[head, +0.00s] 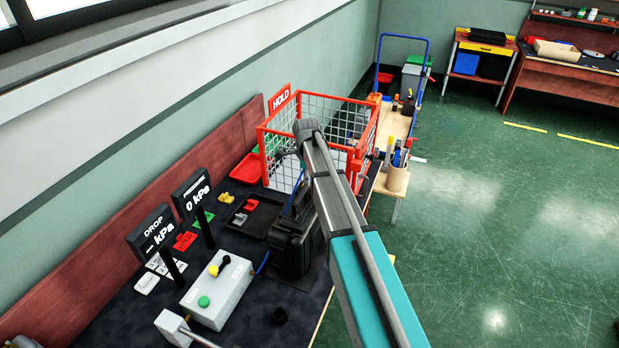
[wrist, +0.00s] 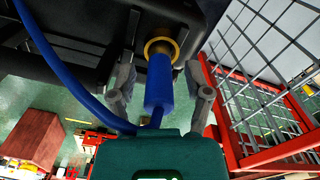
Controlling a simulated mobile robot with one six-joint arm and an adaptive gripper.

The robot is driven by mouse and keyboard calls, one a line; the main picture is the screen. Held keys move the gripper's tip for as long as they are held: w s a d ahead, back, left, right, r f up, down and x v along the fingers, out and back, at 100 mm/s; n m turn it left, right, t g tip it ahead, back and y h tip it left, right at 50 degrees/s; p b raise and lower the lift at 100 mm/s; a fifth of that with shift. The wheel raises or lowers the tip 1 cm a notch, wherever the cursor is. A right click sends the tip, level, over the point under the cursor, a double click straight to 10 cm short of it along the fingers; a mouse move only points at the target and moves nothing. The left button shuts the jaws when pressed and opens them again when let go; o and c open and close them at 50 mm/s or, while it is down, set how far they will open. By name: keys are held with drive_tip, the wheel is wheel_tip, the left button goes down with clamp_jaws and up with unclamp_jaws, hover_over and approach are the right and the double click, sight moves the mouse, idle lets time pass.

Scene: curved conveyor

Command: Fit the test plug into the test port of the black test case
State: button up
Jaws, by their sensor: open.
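The black test case (head: 293,240) stands on the dark bench mat in the head view, partly covered by my arm. In the wrist view the case (wrist: 75,60) fills the upper left. A brass ring (wrist: 161,48), which looks like the test port, shows at its edge. The blue test plug (wrist: 159,85) points at the ring, and its upper end meets it. I cannot tell how deep it sits. My gripper (wrist: 160,88) is open, with one finger on each side of the plug and visible gaps.
A blue hose (wrist: 60,70) loops on the left in the wrist view. A red-framed wire basket (head: 318,135) marked HOLD stands close behind the case. A grey control box (head: 217,290) and two display signs (head: 152,231) stand to the left. Open green floor lies to the right.

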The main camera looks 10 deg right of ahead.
drive_tip(key=shift+r, duration=0.15)
wheel_tip(320, 180, up, 12)
drive_tip(key=p, duration=1.2)
drive_tip(key=shift+w, duration=0.1)
idle(0.4)
drive_tip(key=shift+s+n, duration=0.3)
drive_tip(key=shift+s, duration=0.25)
drive_tip(key=s+n, duration=1.9)
drive_tip(key=s, duration=0.8)
drive_tip(key=shift+d+n, duration=0.3)
drive_tip(key=shift+d, duration=0.15)
